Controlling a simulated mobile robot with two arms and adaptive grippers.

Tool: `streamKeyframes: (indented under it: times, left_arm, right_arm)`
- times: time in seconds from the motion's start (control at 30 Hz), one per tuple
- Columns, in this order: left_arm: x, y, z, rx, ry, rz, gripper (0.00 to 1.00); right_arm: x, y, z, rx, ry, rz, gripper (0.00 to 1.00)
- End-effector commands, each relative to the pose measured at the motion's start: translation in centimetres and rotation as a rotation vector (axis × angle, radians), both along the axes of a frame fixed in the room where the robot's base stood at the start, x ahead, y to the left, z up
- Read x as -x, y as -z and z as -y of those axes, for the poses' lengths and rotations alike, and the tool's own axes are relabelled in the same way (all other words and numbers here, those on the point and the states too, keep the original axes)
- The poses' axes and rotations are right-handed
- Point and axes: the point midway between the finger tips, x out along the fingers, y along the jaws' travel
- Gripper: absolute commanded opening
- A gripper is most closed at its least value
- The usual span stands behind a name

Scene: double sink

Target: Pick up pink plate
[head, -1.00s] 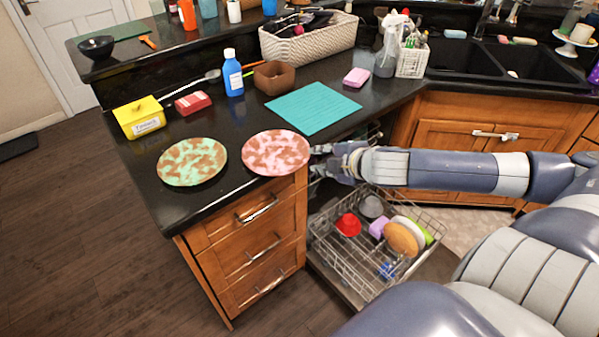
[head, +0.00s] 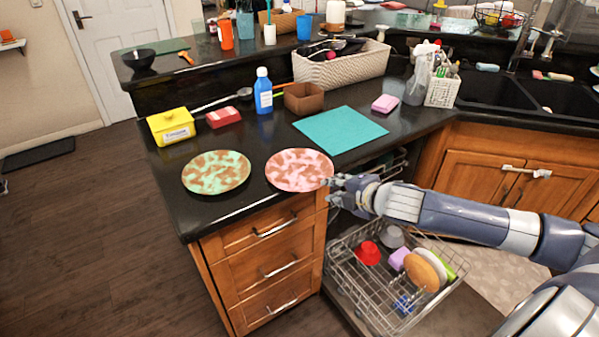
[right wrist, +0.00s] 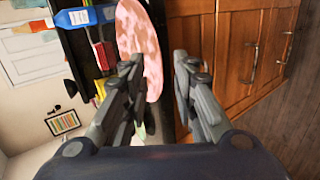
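The pink plate (head: 299,169), with brown blotches, lies flat on the black counter near its front edge. It also shows edge-up in the right wrist view (right wrist: 142,35), because that camera is turned on its side. My right gripper (head: 332,183) is at the plate's right rim. In the right wrist view its two fingers (right wrist: 160,65) stand apart, with the plate's rim showing between and beyond the fingertips. I cannot tell if a finger touches the plate. My left gripper is not in view.
A green and brown plate (head: 216,172) lies left of the pink one. A teal mat (head: 340,130), brown box (head: 304,98) and blue bottle (head: 263,92) are behind. An open dishwasher rack (head: 375,285) with dishes is below my right arm.

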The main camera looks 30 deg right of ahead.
Motion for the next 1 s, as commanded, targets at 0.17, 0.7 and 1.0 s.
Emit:
streamKeyframes:
  times: [0.17, 0.7, 1.0]
  left_arm:
    - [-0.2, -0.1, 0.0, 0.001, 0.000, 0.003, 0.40]
    - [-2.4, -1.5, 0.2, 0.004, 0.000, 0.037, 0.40]
    - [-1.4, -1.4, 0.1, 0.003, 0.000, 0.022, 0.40]
  right_arm:
    - [-0.6, 0.4, -0.2, -0.001, -0.003, -0.001, 0.26]
    - [-4.9, 2.9, -1.1, -0.002, -0.003, -0.001, 0.26]
    - [-5.0, 3.1, -1.1, 0.001, -0.003, -0.001, 0.21]
